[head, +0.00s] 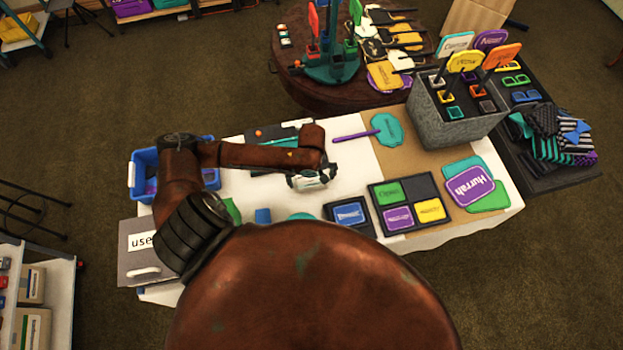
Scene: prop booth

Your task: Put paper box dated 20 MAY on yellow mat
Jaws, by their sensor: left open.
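I cannot make out a box with a readable 20 MAY date. Two light cardboard boxes with labels too small to read stand on the white shelf at lower left: an upper box (32,284) and a lower box (36,330). No yellow mat can be picked out. My left gripper (316,181) is open over the white table, left of the purple stick, and far from the shelf boxes. My own body and left arm hide part of the table. My right gripper is not in view.
The white table (240,184) carries a dark tray of coloured pads (385,186), a purple Hurrah sign (468,187), a blue bin (141,172) and a grey box of signs (432,127). A round brown table (287,75) stands behind. Carpet is open at left.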

